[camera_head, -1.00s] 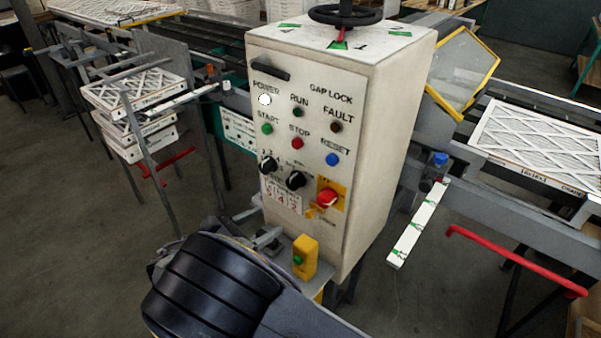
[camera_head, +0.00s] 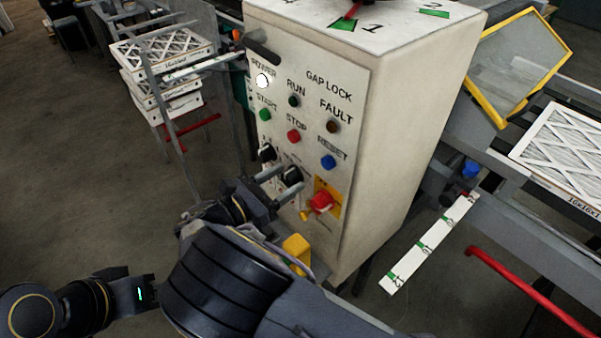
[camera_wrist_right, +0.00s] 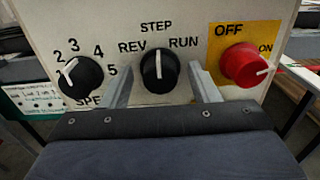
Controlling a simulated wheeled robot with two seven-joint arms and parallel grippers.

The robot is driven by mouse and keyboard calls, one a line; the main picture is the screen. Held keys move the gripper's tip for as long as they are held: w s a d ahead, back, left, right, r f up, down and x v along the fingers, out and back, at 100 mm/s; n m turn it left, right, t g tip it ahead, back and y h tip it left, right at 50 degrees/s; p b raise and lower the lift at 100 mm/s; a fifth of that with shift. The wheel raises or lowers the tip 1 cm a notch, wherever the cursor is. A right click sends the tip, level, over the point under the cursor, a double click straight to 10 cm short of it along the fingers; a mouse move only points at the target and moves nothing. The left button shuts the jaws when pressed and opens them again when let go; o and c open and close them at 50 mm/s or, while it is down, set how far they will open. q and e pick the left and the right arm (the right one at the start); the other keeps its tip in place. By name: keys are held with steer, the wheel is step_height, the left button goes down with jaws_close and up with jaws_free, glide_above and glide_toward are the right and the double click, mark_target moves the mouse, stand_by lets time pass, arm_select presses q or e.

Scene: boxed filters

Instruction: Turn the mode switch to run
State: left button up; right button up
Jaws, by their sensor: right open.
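The mode switch (camera_wrist_right: 160,72) is a black round knob marked REV, STEP and RUN. Its white pointer stands straight up at STEP. It also shows in the head view (camera_head: 292,175) on the front of the pale control box (camera_head: 400,150). My right gripper (camera_wrist_right: 162,90) is open, with one finger on each side of the knob; I cannot tell whether they touch it. In the head view my right gripper (camera_head: 279,184) reaches the panel from below. Part of my left arm, with its gripper end (camera_head: 145,292), shows at the lower left; its fingers are not clear.
A black speed knob (camera_wrist_right: 80,76) is left of the switch. A red OFF/ON knob (camera_wrist_right: 243,66) on a yellow plate is close on the right. A yellow block (camera_head: 297,250) stands below the panel. Start (camera_head: 265,114), stop (camera_head: 294,135) and reset (camera_head: 328,161) buttons are above.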

steer(key=shift+w+d, duration=0.2)
steer(key=shift+s+a, duration=0.1)
steer(key=shift+a, duration=0.05)
steer(key=shift+c, duration=0.2)
steer(key=c, duration=0.9)
